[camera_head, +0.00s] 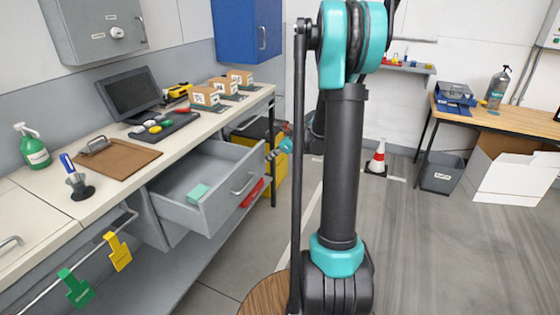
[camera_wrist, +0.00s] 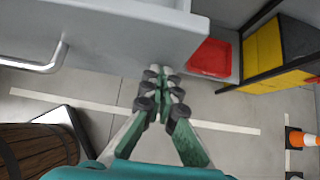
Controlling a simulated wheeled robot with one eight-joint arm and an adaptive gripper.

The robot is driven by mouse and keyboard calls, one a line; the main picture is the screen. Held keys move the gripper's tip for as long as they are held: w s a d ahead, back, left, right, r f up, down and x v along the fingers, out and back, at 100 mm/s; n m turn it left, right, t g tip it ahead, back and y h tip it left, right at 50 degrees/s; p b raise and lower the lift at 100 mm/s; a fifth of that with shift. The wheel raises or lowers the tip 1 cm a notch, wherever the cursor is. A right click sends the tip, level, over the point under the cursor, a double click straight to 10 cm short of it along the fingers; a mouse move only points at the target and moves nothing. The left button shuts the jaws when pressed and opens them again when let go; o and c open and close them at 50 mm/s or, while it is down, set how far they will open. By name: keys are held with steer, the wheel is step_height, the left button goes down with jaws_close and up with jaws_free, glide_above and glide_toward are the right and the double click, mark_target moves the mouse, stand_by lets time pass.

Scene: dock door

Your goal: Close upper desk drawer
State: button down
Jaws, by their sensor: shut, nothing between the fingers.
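The grey desk drawer (camera_head: 218,195) is pulled well out from under the worktop in the head view. A teal item (camera_head: 198,194) lies inside it. Its front carries a bar handle (camera_head: 243,184). In the wrist view the drawer front (camera_wrist: 120,30) fills the upper left, with the handle (camera_wrist: 40,65) at left. My gripper (camera_head: 272,154) is just right of the drawer front's far end. In the wrist view my gripper (camera_wrist: 162,75) is shut and empty, its tips close to the drawer front's edge. I cannot tell whether they touch it.
A red bin (camera_wrist: 210,57) sits low under the desk, and a yellow crate (camera_head: 278,170) stands at its far end. The worktop (camera_head: 130,185) holds a clipboard, monitor and boxes. A traffic cone (camera_head: 378,158) stands farther back.

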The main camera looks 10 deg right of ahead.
glide_above(228, 162)
steer(key=shift+a, duration=0.1)
steer(key=shift+w+a, duration=0.25)
steer(key=shift+w, duration=0.05)
steer(key=shift+a+r, duration=0.1)
